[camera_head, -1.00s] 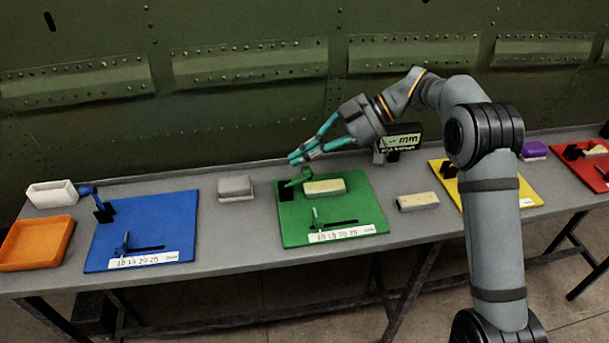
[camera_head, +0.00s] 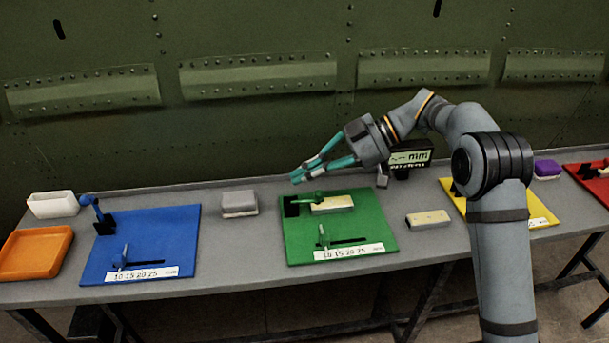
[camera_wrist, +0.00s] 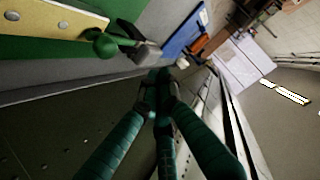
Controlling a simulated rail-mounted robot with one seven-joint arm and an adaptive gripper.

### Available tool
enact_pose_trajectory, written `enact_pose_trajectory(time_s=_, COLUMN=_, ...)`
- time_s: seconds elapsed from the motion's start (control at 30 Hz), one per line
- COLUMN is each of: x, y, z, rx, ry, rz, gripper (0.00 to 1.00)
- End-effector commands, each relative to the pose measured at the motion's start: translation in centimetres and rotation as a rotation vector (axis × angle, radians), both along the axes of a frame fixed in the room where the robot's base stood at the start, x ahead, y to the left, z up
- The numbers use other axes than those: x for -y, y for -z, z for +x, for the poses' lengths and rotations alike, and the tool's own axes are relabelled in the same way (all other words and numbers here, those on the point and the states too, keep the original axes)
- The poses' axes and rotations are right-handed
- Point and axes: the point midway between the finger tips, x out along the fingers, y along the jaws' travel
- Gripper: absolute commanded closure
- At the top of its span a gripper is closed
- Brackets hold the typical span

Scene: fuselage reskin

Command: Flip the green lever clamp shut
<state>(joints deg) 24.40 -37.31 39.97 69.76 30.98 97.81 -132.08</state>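The green board (camera_head: 362,220) lies on the bench and carries a black clamp base (camera_head: 291,208) with a green lever. The green lever (camera_head: 316,198) lies low, leaning rightward over the cream block (camera_head: 335,205). In the wrist view the lever's round green knob (camera_wrist: 105,45) shows beside the cream block (camera_wrist: 55,22). My gripper (camera_head: 297,177), with teal fingers, is just above and behind the clamp. Its fingertips (camera_wrist: 158,82) are together in the wrist view, with nothing seen between them. The fingers are apart from the lever there.
A small green slider (camera_head: 323,236) stands at the board's front. A grey block (camera_head: 239,203) is left, a loose cream block (camera_head: 428,219) right. The blue board (camera_head: 150,240) has a raised blue lever (camera_head: 89,204). The green riveted fuselage wall (camera_head: 250,130) rises behind the bench.

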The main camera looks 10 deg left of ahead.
Motion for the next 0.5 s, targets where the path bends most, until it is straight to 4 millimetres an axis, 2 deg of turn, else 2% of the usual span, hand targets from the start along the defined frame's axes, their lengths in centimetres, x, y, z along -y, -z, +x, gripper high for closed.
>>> enact_pose_trajectory(time_s=0.17, x=0.0, y=-0.2, z=0.0, rx=0.000, ry=0.000, rz=0.000, gripper=1.00)
enact_pose_trajectory(time_s=0.27, x=-0.2, y=-1.0, z=0.1, rx=0.002, ry=-0.001, rz=0.000, gripper=1.00)
enact_pose_trajectory(time_s=0.47, x=-1.0, y=-4.7, z=0.2, rx=0.003, ry=-0.003, rz=0.002, gripper=1.00)
enact_pose_trajectory(time_s=0.5, x=0.1, y=-3.8, z=0.7, rx=0.000, ry=0.006, rz=-0.001, gripper=1.00)
